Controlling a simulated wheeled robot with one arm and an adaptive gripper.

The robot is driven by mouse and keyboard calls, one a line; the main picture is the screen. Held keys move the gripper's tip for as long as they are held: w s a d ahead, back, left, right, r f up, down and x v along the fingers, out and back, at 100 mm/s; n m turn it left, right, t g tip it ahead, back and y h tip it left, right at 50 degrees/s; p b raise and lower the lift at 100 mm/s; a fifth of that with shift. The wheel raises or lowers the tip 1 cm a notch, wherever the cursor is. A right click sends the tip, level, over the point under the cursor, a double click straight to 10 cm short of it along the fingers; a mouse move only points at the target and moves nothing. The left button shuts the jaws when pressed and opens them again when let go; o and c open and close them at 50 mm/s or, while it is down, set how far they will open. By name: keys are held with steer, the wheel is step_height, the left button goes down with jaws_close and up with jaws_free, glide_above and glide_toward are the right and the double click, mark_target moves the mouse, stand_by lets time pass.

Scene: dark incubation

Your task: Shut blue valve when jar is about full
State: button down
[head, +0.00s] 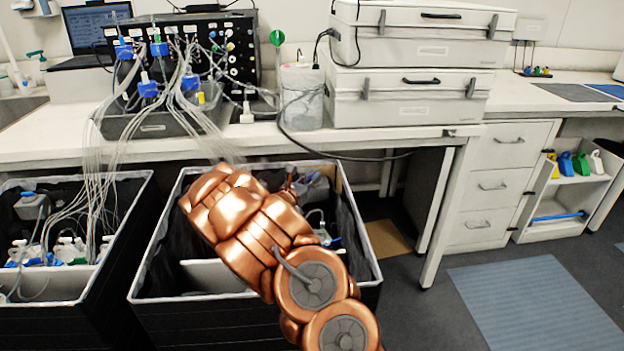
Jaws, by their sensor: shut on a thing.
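Several blue fittings, such as one at the lower middle (148,89) and one to its right (190,81), sit among clear tubes in front of a black rack (208,24) on the bench. I cannot tell which is the blue valve. A clear jar-like container (302,98) stands right of the rack. Its fill level is not clear. My copper arm reaches up over the middle black bin. My gripper's jaws do not show; the arm hides them and anything between them.
Two black bins with white rims, left (118,179) and middle (365,218), stand below the bench edge. Tubes run down to bottles in the left bin. White cases (405,98) stand right of the container. The floor at right, with a blue mat (535,300), is clear.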

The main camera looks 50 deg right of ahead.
steer(key=shift+g+p, duration=0.3)
steer(key=shift+p, duration=0.25)
steer(key=m+g+p, duration=0.2)
steer(key=p, duration=0.1)
steer(key=shift+w+r+g, duration=0.1)
steer(key=shift+w+g, duration=0.15)
steer(key=shift+g, duration=0.15)
steer(key=m+g+p, duration=0.2)
steer(key=g, duration=0.1)
steer(key=shift+w, duration=0.1)
steer(key=shift+w+f+m+g+y+p, duration=0.1)
steer(key=shift+m+g+y+p, duration=0.2)
steer(key=shift+m+g, duration=0.5)
steer(key=shift+w+f+m+g+y+p, duration=0.15)
steer(key=shift+m+g+p, duration=0.3)
steer(key=shift+g, duration=0.65)
steer(key=shift+d+r+m+g+y, duration=0.15)
steer(key=shift+m+g+y, duration=0.1)
steer(key=shift+m+g, duration=0.25)
steer(key=c, duration=1.2)
jaws_free()
steer(key=shift+o, duration=0.2)
steer(key=shift+w, duration=0.1)
